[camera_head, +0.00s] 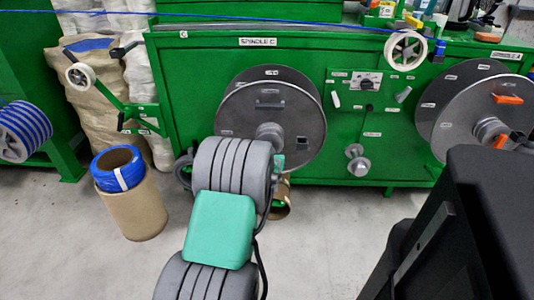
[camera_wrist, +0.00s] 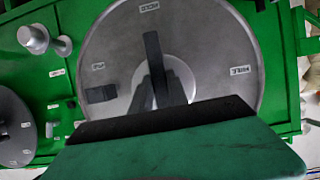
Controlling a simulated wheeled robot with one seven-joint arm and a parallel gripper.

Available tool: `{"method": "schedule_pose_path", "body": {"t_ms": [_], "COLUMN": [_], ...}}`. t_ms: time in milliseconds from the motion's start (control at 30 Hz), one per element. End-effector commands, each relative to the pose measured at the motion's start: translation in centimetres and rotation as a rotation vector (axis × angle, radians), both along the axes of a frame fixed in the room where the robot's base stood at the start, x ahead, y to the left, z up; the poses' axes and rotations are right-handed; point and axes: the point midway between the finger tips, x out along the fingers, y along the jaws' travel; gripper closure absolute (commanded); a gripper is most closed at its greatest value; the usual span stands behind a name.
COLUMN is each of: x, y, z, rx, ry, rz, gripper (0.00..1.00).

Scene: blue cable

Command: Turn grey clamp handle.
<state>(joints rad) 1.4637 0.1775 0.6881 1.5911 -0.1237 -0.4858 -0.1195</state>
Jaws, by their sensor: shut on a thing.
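A large round grey spindle disc (camera_head: 296,105) stands on the front of the green machine, and it also fills much of the wrist view (camera_wrist: 215,50). In the wrist view a dark grey bar, which looks like the clamp handle (camera_wrist: 152,52), stands upright in front of the disc's middle. My gripper (camera_wrist: 160,92) is shut on it at the hub, with its dark fingers on the bar's lower part. My green gripper body hides the lower part of the disc.
A second grey disc (camera_head: 462,112) and a small hub (camera_head: 358,163) are to the right on the machine. A cardboard drum with blue cable (camera_head: 130,205) stands on the floor at left. Several sacks stand behind it. Floor between is clear.

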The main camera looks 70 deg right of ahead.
Motion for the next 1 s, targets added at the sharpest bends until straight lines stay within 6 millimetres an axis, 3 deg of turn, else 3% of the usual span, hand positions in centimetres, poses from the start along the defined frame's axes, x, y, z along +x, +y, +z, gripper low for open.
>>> {"method": "schedule_pose_path", "body": {"t_ms": [33,67,300,633,1000], "x": [-0.1,-0.1,0.0,-0.1,-1.5], "y": [0.0,0.0,0.0,0.6,6.6], "z": [-0.1,-0.1,-0.1,0.5,3.0], "rx": [0.002,0.002,0.001,0.000,0.001], "ry": [0.004,0.004,0.002,0.001,0.001], "rz": [-0.001,-0.001,0.001,0.002,0.000], "gripper": [1.00,0.78,0.58,0.58,0.58]}}
